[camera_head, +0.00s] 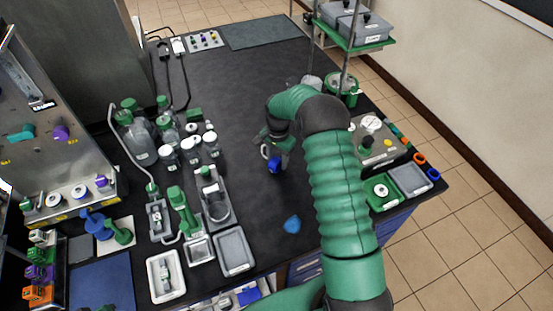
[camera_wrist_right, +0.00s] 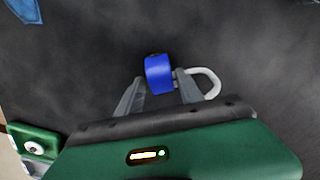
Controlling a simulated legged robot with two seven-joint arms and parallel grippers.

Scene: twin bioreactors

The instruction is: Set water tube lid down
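The water tube lid (camera_head: 274,164) is a blue cylinder with a pale loop beside it. It is over the black bench top, right of the bottles. My right gripper (camera_head: 277,153) points down there, partly hidden by its own arm. In the right wrist view, the blue lid (camera_wrist_right: 159,74) lies between the two grey fingertips of my right gripper (camera_wrist_right: 159,82), which close in on its sides. The pale loop (camera_wrist_right: 207,82) sticks out past the right finger. I cannot tell whether the lid touches the bench. My left gripper is not in view.
A light-blue object (camera_head: 292,224) lies on the bench nearer the front. White-capped bottles (camera_head: 190,150) and grey trays (camera_head: 234,250) stand at left. A device with dials (camera_head: 378,140) is at right. The bench (camera_head: 235,95) behind the gripper is clear.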

